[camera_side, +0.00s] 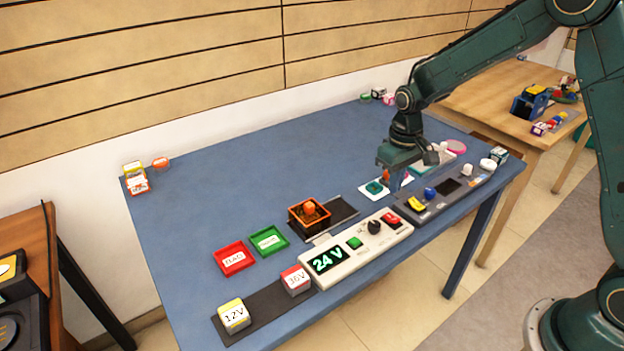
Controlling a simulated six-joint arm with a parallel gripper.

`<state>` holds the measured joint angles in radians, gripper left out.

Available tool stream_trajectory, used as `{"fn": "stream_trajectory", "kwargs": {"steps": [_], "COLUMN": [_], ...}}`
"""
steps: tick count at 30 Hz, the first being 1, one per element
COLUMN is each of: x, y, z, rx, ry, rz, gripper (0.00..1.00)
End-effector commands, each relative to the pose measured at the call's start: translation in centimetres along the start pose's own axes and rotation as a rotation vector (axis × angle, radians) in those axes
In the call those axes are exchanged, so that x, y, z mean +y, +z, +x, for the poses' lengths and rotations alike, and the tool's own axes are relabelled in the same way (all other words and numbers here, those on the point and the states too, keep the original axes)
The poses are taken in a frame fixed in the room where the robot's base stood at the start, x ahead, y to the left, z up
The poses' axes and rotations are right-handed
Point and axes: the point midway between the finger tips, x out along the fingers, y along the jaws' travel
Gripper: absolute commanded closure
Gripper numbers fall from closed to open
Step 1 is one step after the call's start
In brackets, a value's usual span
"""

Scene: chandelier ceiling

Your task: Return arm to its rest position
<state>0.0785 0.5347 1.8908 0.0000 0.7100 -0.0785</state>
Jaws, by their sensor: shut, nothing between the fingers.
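My gripper (392,181) points down over the right part of the blue table (220,180), behind the consoles. It is shut and holds nothing. My green arm reaches in from the right and is bent, not folded away. A white pad with a green piece (374,188) lies just left of the fingertips. I cannot tell whether the fingers touch it.
A white console (325,262) reading "24V" and a dark console (462,180) with knobs stand along the front edge. An orange-black box (309,213), red tray (233,258), green tray (269,241) and cubes marked 12V (234,316) and 10V (296,280) stand left. The table's back middle is clear.

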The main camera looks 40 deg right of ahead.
Motion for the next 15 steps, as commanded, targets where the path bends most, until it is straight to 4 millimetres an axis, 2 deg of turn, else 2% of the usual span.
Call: {"fn": "stream_trajectory", "kwargs": {"steps": [8,15], "x": [-0.5,-1.1], "y": [1.6,4.4], "z": [-4.2,-9.2], "rx": [0.052,0.119], "ry": [0.004,0.007], "rz": [-0.001,0.000], "gripper": [1.00,1.00]}}
